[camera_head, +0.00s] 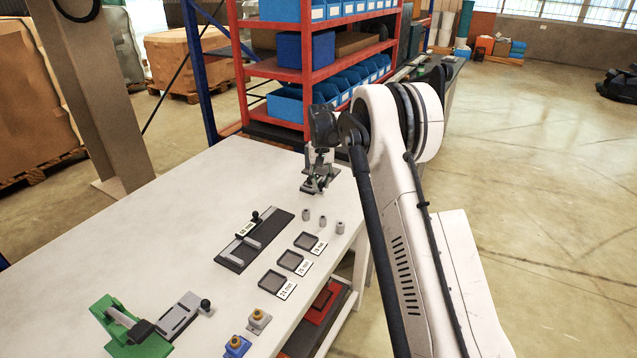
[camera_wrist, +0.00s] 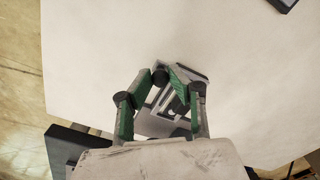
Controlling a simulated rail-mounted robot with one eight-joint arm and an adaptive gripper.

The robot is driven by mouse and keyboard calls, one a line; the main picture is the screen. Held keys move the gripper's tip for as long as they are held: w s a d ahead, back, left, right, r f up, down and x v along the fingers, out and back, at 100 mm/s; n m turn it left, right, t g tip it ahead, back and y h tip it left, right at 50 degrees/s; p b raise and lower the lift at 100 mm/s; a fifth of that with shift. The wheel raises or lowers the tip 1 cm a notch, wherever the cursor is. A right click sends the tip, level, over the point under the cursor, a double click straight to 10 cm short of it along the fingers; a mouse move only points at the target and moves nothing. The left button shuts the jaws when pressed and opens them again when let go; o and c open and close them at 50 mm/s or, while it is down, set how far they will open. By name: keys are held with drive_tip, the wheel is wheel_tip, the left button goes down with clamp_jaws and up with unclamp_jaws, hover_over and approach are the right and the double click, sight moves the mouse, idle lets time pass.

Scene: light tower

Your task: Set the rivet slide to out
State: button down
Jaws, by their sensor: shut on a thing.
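My gripper (camera_head: 318,182) is low over the far end of the white table in the head view. It is over a small grey metal fixture, which I take to be the rivet slide, and mostly covers it. In the wrist view my gripper's green and grey fingers (camera_wrist: 163,82) close in around a dark round knob. The fixture's grey plate (camera_wrist: 160,122) shows between and below the fingers. My gripper is shut on what looks like the slide's knob. The exact contact and the slide's position are hard to make out.
Three small grey cylinders (camera_head: 323,221) stand nearby on the white table (camera_head: 190,215). Also there are a dark plate with a bar and black knob (camera_head: 255,217), three labelled square trays (camera_head: 291,262), a green fixture (camera_head: 120,325) and two push-buttons (camera_head: 259,319). A red shelf (camera_head: 273,72) stands behind.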

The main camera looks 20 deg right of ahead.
drive_tip(key=c, duration=1.6)
unclamp_jaws()
drive_tip(key=shift+s+a, duration=0.2)
drive_tip(key=shift+a, duration=0.1)
drive_tip(key=shift+d, duration=0.1)
drive_tip(key=shift+r, duration=0.6)
wheel_tip(320, 180, up, 11)
drive_tip(key=shift+f, duration=0.1)
